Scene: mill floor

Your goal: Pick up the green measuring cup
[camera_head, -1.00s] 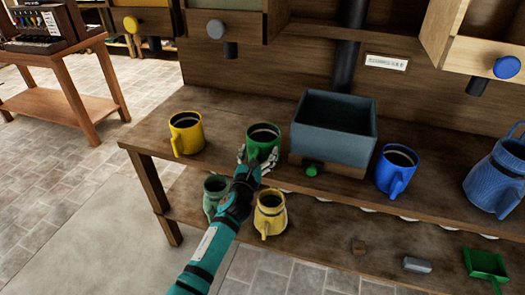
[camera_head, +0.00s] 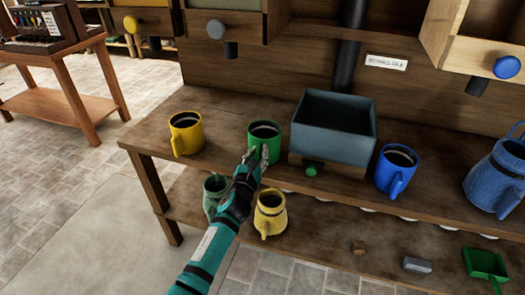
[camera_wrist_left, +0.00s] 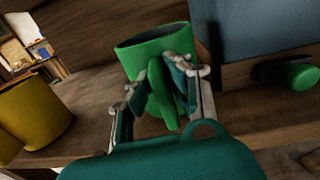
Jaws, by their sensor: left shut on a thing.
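The green measuring cup (camera_head: 264,140) stands upright on the upper wooden bench, just left of the grey-blue bin. My left gripper (camera_head: 256,160) reaches it from the front and is shut on its handle. In the left wrist view the fingers (camera_wrist_left: 158,88) lie on either side of the handle, and the cup (camera_wrist_left: 150,52) rises behind them. The cup seems to rest on the bench top; its base is partly hidden by the gripper. My right gripper is not in view.
A yellow cup (camera_head: 186,134) stands to the left. The grey-blue bin (camera_head: 333,130) stands close on the right, with a blue cup (camera_head: 396,170) beyond. On the lower shelf are a pale yellow jug (camera_head: 270,214), a grey-green jug (camera_head: 214,190) and a green scoop (camera_head: 485,263).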

